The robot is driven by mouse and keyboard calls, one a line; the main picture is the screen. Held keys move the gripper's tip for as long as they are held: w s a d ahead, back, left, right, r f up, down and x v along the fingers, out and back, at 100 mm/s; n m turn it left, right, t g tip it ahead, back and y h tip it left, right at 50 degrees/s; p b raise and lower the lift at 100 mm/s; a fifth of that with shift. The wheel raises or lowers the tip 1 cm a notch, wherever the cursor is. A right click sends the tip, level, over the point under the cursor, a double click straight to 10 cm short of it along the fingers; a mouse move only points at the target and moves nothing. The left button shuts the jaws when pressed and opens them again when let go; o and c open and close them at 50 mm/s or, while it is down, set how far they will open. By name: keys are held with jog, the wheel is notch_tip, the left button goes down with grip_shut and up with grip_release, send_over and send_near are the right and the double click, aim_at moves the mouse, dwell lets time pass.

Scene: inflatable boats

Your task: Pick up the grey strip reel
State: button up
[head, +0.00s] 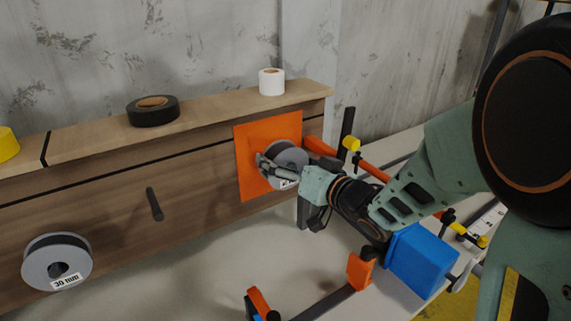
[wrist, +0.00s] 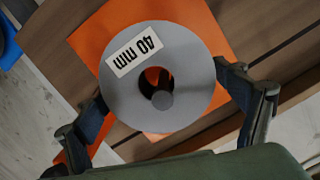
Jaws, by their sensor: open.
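A grey reel (wrist: 196,62) labelled 40 mm hangs in front of an orange square panel (head: 250,178) on the wooden board; it also shows in the head view (head: 291,154). In the wrist view a grey peg end (wrist: 162,100) shows in its hole, with orange behind. My gripper (wrist: 160,88) is open, with one finger on each side of the reel; I cannot tell whether they touch it. In the head view my gripper (head: 268,165) partly covers the reel. Another grey-flanged reel (head: 40,267), labelled 30 mm with a black strip, hangs at the lower left.
An empty dark peg (head: 154,204) sticks out between the reels. A black roll (head: 153,111), a white roll (head: 271,82) and a yellow roll (head: 7,145) stand on the ledge. Orange clamps (head: 361,270) and a blue block (head: 421,262) lie on the bench below.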

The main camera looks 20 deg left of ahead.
jog(key=shift+c, duration=0.4)
jog(key=c, duration=1.3)
jog(key=shift+c, duration=0.8)
jog(key=shift+r, duration=0.25)
